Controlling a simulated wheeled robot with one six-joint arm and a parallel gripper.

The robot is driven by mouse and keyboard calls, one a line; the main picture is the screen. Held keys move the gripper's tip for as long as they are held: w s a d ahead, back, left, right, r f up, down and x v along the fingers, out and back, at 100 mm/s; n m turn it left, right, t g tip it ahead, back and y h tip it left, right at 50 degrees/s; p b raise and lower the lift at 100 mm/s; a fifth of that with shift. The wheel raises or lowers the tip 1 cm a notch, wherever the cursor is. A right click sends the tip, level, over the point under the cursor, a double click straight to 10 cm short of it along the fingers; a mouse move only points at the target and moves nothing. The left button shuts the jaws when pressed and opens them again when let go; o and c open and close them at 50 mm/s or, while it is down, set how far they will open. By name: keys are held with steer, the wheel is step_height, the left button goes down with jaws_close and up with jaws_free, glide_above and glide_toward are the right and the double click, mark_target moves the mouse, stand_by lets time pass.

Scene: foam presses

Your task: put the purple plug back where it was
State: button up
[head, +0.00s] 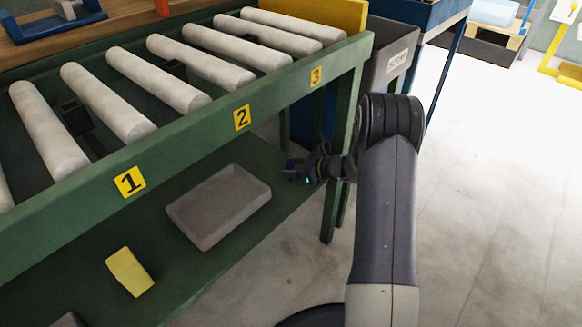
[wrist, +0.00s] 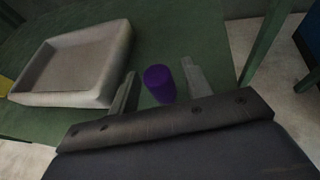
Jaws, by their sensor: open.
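The purple plug (wrist: 158,84) stands upright on the green lower shelf in the wrist view, beside the grey tray and outside it. My gripper (wrist: 159,72) is open, with one finger on each side of the plug. Gaps show between the plug and both fingers. In the head view my gripper (head: 293,174) reaches in under the conveyor at the right end of the lower shelf. A small bit of purple (head: 290,163) shows at its fingertips there; most of the plug is hidden.
The grey tray (head: 218,205) lies on the lower shelf (head: 75,252), left of my gripper. A yellow block (head: 130,271) lies further left. The roller conveyor with labels 1, 2 and 3 is overhead. A green leg (head: 331,215) stands close by my arm. A grey bin (head: 388,62) is behind.

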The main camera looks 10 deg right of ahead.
steer(key=shift+r, duration=0.2)
steer(key=p+v, duration=0.4)
steer(key=v, duration=0.8)
steer(key=shift+w, duration=0.15)
